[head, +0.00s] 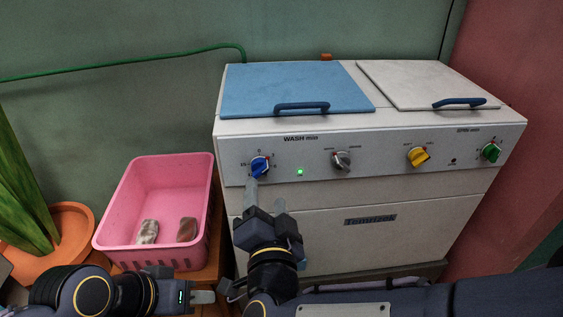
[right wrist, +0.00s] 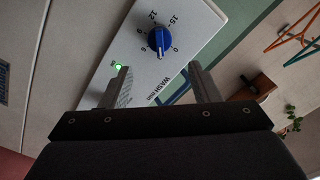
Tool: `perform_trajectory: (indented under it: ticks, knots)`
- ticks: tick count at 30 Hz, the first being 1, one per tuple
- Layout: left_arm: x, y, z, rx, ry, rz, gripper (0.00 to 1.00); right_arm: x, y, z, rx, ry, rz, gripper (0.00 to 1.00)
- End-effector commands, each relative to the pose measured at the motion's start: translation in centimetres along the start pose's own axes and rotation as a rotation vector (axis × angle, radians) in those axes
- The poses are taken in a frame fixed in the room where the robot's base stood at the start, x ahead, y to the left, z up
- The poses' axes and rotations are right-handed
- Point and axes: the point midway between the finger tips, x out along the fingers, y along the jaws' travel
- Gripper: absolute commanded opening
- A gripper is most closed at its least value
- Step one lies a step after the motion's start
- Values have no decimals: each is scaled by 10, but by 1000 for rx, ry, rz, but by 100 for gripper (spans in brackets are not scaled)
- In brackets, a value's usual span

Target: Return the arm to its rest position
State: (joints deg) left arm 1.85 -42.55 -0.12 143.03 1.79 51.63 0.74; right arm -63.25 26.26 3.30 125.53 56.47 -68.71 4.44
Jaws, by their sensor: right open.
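My right gripper (head: 266,196) is open and empty, just below the blue knob (head: 260,166) on the white washing machine (head: 370,215). In the right wrist view, its two fingers (right wrist: 160,85) stand apart, with the blue knob (right wrist: 159,40) beyond their tips and nothing between them. The green light (head: 300,172) beside the knob is lit. My left gripper (head: 205,296) is low at the bottom of the head view, left of my right arm; its jaw opening cannot be made out.
A pink basin (head: 155,167) with two small items stands left of the machine, near a potted plant (head: 72,230). The blue lid (head: 290,88) and white lid (head: 420,82) are closed. Grey, yellow and green knobs line the panel to the right.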

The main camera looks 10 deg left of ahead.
Motion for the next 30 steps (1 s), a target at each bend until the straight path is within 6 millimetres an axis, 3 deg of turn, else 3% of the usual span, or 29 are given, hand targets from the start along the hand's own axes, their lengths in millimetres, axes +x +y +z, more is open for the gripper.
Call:
perform_trajectory:
  ticks: [5,10,14,17,21,30]
  knots:
    - [0,0,0,0,0,0,36,5,4,-8,11,-21,1,56]
    - [0,0,0,0,0,0,36,17,26,-49,40,-154,-7,56]
    - [0,0,0,0,0,0,36,4,61,-87,9,-304,-11,56]
    - [0,0,0,0,0,0,36,-22,96,-108,-47,-416,15,56]
    - [0,0,0,0,0,0,36,-74,149,-122,-137,-563,107,56]
    - [0,0,0,0,0,0,36,-177,228,-122,-234,-786,360,56]
